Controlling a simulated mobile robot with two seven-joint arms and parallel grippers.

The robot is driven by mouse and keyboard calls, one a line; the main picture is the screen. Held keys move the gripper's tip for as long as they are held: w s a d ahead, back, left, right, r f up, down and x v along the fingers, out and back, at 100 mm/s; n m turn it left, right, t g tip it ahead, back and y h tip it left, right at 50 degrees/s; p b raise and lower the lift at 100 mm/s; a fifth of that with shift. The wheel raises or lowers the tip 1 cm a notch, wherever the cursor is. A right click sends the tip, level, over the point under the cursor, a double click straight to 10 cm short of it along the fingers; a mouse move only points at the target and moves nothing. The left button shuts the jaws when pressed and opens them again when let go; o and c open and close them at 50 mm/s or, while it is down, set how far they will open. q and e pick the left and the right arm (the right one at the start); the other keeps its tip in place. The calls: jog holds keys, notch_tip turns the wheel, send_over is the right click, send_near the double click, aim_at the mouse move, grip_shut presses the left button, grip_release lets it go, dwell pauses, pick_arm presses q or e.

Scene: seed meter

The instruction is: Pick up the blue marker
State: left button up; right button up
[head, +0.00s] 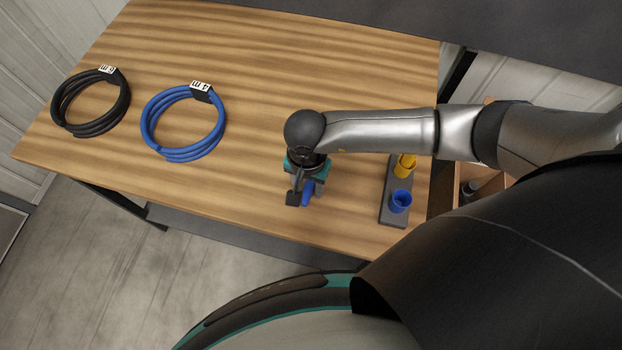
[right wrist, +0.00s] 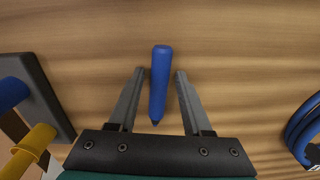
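The blue marker (right wrist: 160,85) lies on the wooden table between the two fingers of my right gripper (right wrist: 160,71) in the right wrist view. The fingers are open, with a gap showing on each side of the marker. Its pointed end faces the gripper's body and its blunt end reaches slightly past the fingertips. In the head view my right gripper (head: 300,196) points down near the table's front edge and partly hides the marker (head: 308,188). Whether the fingers are at the marker's height is hard to tell. My left gripper is not in view.
A grey holder (head: 388,212) with a blue cup (head: 400,201) and a yellow cup (head: 405,166) stands right of the gripper. A blue cable coil (head: 150,125) and a black cable coil (head: 58,105) lie at the left. The table's middle back is clear.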

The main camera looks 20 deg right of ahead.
grip_shut()
dwell(1.1)
